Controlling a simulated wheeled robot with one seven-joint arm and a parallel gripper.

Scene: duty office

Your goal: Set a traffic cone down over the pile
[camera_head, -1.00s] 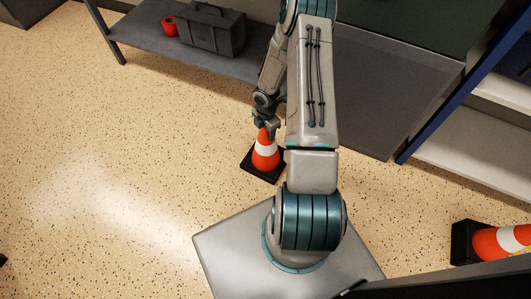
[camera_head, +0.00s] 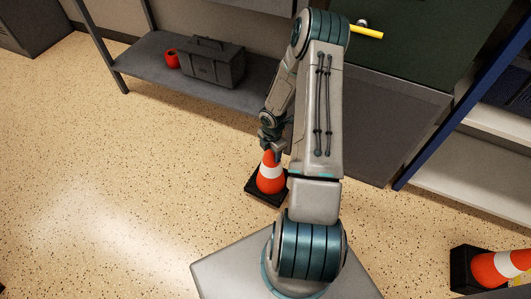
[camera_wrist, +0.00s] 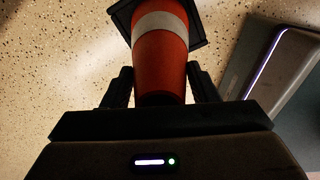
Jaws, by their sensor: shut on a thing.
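An orange traffic cone (camera_head: 270,183) with a white band and a black square base is upright just beyond my base in the head view. My gripper (camera_head: 272,150) comes down onto its top from above. In the wrist view the same cone (camera_wrist: 160,62) lies between the two dark fingers of my gripper (camera_wrist: 160,84), which are shut on its upper part. I cannot tell whether its base touches the floor. A second orange and white cone (camera_head: 490,268) with a black base lies on its side at the right edge, partly cut off. No pile is clearly visible.
A low grey shelf (camera_head: 140,62) at the back holds a dark toolbox (camera_head: 215,66) and a red roll (camera_head: 171,59). A blue-edged shelf unit (camera_head: 440,125) stands at the right. The speckled floor (camera_head: 110,190) on the left is mostly clear.

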